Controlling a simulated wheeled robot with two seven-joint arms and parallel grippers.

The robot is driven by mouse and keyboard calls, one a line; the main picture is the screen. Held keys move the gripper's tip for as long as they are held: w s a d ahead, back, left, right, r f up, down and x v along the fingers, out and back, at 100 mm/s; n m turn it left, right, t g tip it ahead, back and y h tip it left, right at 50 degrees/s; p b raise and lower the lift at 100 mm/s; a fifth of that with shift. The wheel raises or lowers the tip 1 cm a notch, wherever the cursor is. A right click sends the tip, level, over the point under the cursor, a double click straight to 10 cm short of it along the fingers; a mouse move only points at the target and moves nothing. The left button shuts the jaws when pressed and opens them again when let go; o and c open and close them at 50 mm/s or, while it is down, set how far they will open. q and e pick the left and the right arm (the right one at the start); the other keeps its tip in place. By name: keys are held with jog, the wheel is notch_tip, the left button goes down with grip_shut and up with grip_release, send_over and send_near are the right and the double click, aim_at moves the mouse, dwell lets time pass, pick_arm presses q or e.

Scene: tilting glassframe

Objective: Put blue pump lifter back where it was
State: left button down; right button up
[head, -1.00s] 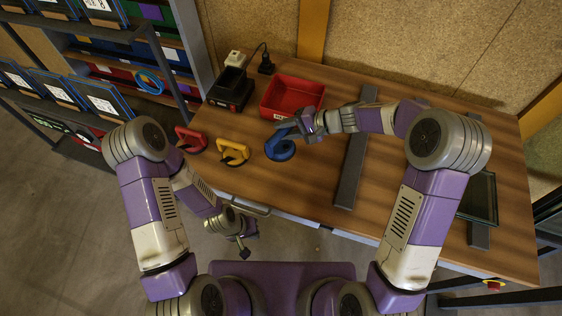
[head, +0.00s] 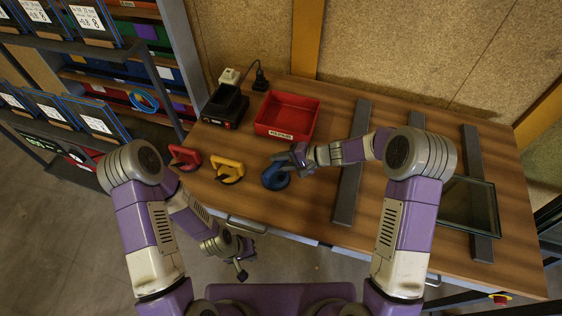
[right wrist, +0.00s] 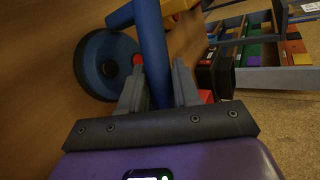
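The blue pump lifter (head: 275,177) is at the front edge side of the wooden table, right of the yellow lifter, with its round cup at the table top. My right gripper (head: 293,160) is at its handle. In the right wrist view the fingers (right wrist: 160,90) close in on both sides of the blue handle (right wrist: 152,45); the blue cup with a red button (right wrist: 105,65) shows to the left. My left gripper (head: 240,268) hangs in front of the table, away from the lifters; its fingers are too small to read.
A yellow lifter (head: 229,170) and a red lifter (head: 185,158) stand to the left. Behind are a red bin (head: 287,116) and a black charger (head: 225,105). Grey bars (head: 351,175) and a glass pane (head: 470,208) lie to the right. A shelf rack stands at far left.

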jog(key=o, duration=0.5)
jog(key=shift+c, duration=0.2)
jog(key=p+v, duration=0.1)
jog(key=v, duration=1.1)
jog(key=shift+p, duration=0.3)
jog(key=shift+s, duration=0.1)
